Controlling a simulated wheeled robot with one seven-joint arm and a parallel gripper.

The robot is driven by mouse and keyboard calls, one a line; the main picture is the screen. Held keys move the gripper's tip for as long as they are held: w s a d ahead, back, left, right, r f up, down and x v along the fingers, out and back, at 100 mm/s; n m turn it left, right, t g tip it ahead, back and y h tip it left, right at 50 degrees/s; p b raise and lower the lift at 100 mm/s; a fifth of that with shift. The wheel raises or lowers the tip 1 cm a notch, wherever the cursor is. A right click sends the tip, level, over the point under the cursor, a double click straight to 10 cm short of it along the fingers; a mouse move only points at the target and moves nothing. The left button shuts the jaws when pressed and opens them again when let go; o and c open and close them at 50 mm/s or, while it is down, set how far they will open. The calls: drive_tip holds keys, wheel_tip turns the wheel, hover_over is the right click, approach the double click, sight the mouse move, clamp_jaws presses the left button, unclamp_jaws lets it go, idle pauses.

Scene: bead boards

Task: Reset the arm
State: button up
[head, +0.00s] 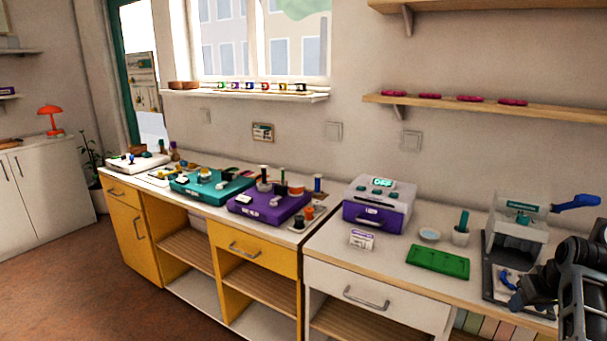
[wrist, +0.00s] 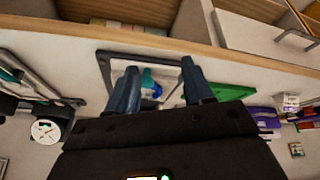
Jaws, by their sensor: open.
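My gripper (wrist: 160,70) is open, with its two dark blue fingers apart and nothing held between them. In the wrist view it hangs over a dark-rimmed tray (wrist: 104,62) with a white surface and a small blue and teal item (wrist: 150,84) on it. In the head view my dark arm and gripper (head: 520,290) are at the far right, beside the counter and in front of a clear-topped press with a blue lever (head: 577,202). The gripper partly hides the tray there.
A green bead board (head: 438,261) lies left of the tray, with a cup (head: 460,236) and small dish (head: 429,234) behind. A purple-fronted machine (head: 378,216) stands further left. Teal (head: 205,186) and purple cases (head: 262,205) crowd the left counter. A wall shelf (head: 550,110) is above.

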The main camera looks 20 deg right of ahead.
drive_tip(key=s+a+f+n+t+h, duration=0.15)
drive_tip(key=s+a+f, duration=0.25)
drive_tip(key=a, duration=0.4)
drive_tip(key=s+a+f+n+t, duration=0.1)
drive_tip(key=s+a+f+t, duration=0.15)
drive_tip(key=s+a, duration=0.4)
drive_tip(key=s+a+f+n+t, duration=0.15)
drive_tip(key=a+f, duration=0.25)
drive_tip(key=a, duration=0.6)
drive_tip(key=s+a+r+t+y, duration=0.2)
drive_tip(key=s+a+r, duration=0.4)
drive_tip(key=s+a, duration=0.5)
drive_tip(key=s+a+r+t+y, duration=0.1)
drive_tip(key=s+a+r, duration=0.3)
drive_tip(key=r, duration=0.2)
drive_tip(key=s+a+r+n+t+y, duration=0.1)
drive_tip(key=s+a+r+t, duration=0.1)
drive_tip(key=s+r, duration=0.3)
wheel_tip(320, 180, up, 2)
drive_tip(key=shift+s+a+r, duration=0.25)
drive_tip(key=shift+a, duration=0.6)
drive_tip(key=shift+y, duration=0.25)
drive_tip(key=shift+c, duration=0.8)
